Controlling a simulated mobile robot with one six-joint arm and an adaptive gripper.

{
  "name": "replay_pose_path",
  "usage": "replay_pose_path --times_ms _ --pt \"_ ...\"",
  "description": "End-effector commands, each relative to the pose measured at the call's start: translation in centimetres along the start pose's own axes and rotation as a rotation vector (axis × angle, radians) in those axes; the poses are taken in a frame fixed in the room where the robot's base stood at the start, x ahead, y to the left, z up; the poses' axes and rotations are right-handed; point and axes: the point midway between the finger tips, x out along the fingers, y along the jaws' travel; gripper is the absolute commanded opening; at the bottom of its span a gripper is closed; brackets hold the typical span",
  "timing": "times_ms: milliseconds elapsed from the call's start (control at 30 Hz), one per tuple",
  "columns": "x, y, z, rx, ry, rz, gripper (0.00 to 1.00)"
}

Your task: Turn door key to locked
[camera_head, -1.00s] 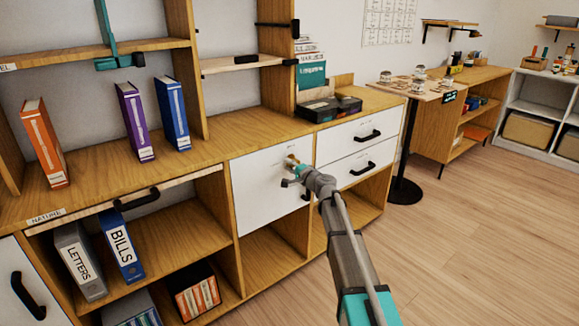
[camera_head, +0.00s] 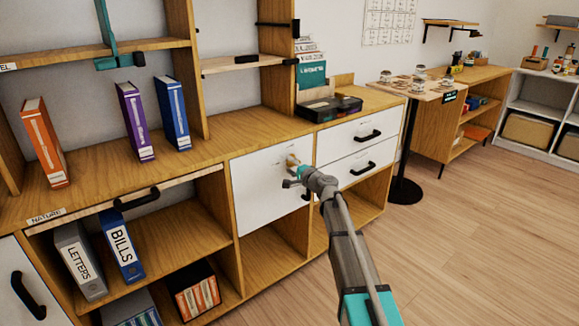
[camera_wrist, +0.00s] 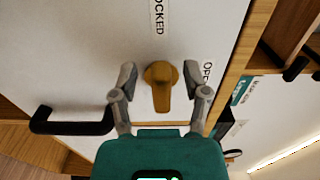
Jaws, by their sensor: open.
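The door key (camera_wrist: 160,84) is a brass-coloured knob on the white cabinet door (camera_head: 262,190). It also shows in the head view (camera_head: 292,161), partly behind my gripper. In the wrist view its long grip points down the picture, away from the label ending in "OCKED" (camera_wrist: 158,16). A second label, starting "OP" (camera_wrist: 207,72), is to its right, partly covered by a finger. My gripper (camera_wrist: 160,80) is open, with one finger on each side of the key and gaps visible between.
A black handle (camera_wrist: 72,122) sits on the door, left of my gripper in the wrist view. White drawers (camera_head: 362,150) with black handles are to the right of the door. Binders stand on the counter (camera_head: 215,145) and open shelves below.

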Motion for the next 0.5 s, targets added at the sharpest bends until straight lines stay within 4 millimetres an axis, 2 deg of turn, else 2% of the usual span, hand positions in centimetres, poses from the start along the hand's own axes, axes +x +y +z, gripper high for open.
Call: replay_pose_path --times_ms 267,500 --pt "-3.6 0.0 0.2 0.0 0.001 0.0 0.6" --pt "-7.5 0.0 0.2 0.0 0.001 0.001 0.6"
